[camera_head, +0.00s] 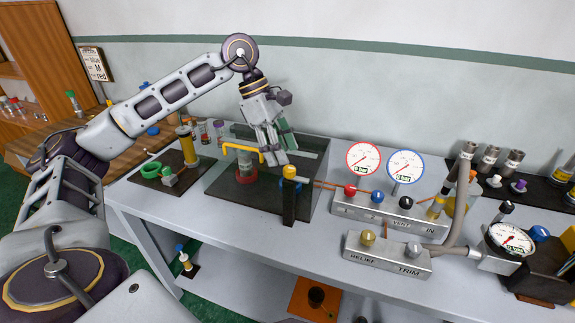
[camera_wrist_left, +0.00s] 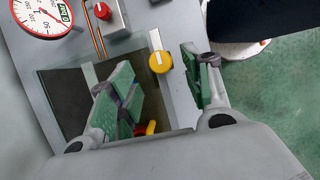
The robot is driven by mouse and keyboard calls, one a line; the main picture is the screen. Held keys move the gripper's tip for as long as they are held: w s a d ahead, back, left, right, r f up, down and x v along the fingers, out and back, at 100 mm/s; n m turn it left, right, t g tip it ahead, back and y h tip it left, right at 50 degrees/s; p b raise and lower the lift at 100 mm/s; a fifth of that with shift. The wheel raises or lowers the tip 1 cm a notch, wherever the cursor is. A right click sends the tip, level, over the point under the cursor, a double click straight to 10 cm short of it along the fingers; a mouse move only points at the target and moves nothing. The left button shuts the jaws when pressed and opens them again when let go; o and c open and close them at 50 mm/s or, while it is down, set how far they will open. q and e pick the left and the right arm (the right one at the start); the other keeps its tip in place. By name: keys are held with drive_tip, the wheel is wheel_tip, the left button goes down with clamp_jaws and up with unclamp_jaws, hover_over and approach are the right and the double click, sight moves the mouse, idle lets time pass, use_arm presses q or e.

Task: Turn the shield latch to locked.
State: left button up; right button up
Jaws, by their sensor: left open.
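The shield latch appears to be the yellow round knob (camera_head: 289,172) on top of a dark post at the front right corner of a dark base plate. In the left wrist view the yellow knob (camera_wrist_left: 160,62) carries a pale stripe and lies between the lines of my fingers, beyond their tips. My left gripper (camera_head: 279,156) is open, with green finger pads, just above and behind the knob in the head view. It also shows in the left wrist view (camera_wrist_left: 158,70). I see no contact with the knob. My right gripper is out of view.
A yellow bar handle (camera_head: 243,149) and a glass cylinder on a red ring (camera_head: 245,176) stand left of the knob. A valve block (camera_head: 390,212) with two gauges and copper tubes stands to the right. A relief/trim block (camera_head: 388,256) sits nearer the front edge.

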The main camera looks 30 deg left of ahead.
sight(289, 168)
use_arm(q)
drive_tip(key=x, duration=0.4)
drive_tip(key=shift+d+f, duration=0.1)
drive_tip(key=shift+f, duration=0.15)
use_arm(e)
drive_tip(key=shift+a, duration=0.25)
use_arm(q)
drive_tip(key=c, duration=1)
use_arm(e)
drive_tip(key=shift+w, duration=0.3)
